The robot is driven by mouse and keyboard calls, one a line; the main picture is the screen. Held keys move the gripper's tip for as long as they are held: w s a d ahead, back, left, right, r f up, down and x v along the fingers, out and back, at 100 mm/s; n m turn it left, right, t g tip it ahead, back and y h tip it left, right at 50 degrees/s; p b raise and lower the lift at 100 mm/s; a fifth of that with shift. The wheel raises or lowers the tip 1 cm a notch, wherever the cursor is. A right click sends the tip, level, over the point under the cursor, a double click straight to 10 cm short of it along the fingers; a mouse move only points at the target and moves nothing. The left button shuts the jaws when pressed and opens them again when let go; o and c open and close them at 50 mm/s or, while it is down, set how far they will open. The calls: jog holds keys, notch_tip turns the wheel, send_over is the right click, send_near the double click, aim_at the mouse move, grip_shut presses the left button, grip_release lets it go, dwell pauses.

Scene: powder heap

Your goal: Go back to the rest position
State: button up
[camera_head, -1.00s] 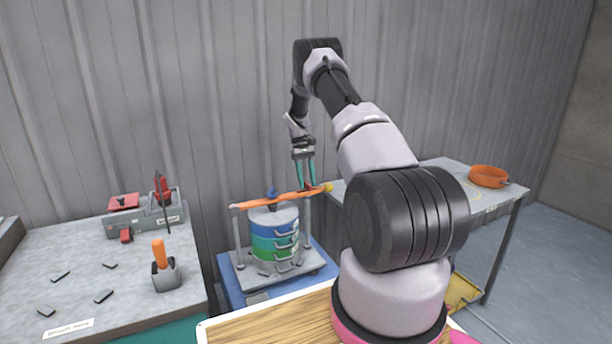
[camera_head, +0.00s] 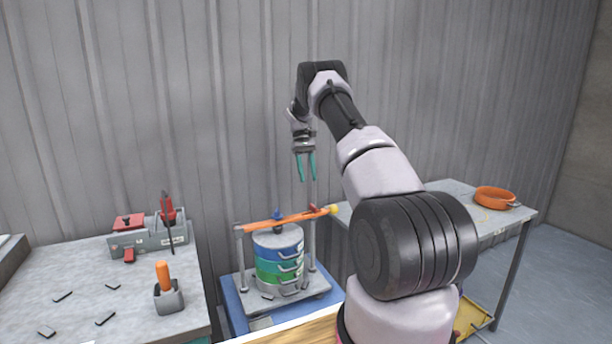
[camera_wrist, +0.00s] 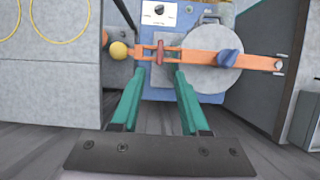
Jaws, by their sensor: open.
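My gripper (camera_head: 306,167) hangs fingers down above the sieve stand in the head view, with its two green fingers apart and nothing between them. In the wrist view the open fingers (camera_wrist: 153,82) point toward the orange clamp bar (camera_wrist: 190,57). The bar (camera_head: 285,221) lies across the top of the sieve stack (camera_head: 279,262), with a yellow knob (camera_head: 333,210) at its right end and a blue knob (camera_head: 277,215) near its middle. A red latch piece (camera_wrist: 160,52) sits on the bar near the yellow knob (camera_wrist: 119,50). The gripper is clear of the bar.
An orange pan (camera_head: 495,197) stands on the right table (camera_head: 445,190). The grey wall (camera_head: 230,90) is behind.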

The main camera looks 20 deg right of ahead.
jog(key=s+a+r+m+t, duration=0.1)
jog(key=s+a+r+t, duration=0.15)
jog(key=s+r, duration=0.45)
jog(key=s+a+r+t, duration=0.1)
jog(key=s+a+r, duration=0.25)
jog(key=r, duration=0.65)
jog(key=s+a+r+m+t, duration=0.15)
jog(key=s+a+r, duration=0.3)
jog(key=r, duration=0.45)
jog(key=s+a+m+t+y, duration=0.1)
jog(key=s+a+t, duration=0.2)
jog(key=s, duration=1)
jog(key=s+a+r+m+t+y, duration=0.1)
jog(key=s+a+t, duration=0.2)
jog(key=s, duration=1)
jog(key=shift+s+a+t, duration=0.25)
jog(key=shift+a+t, duration=0.05)
jog(key=shift+a, duration=0.6)
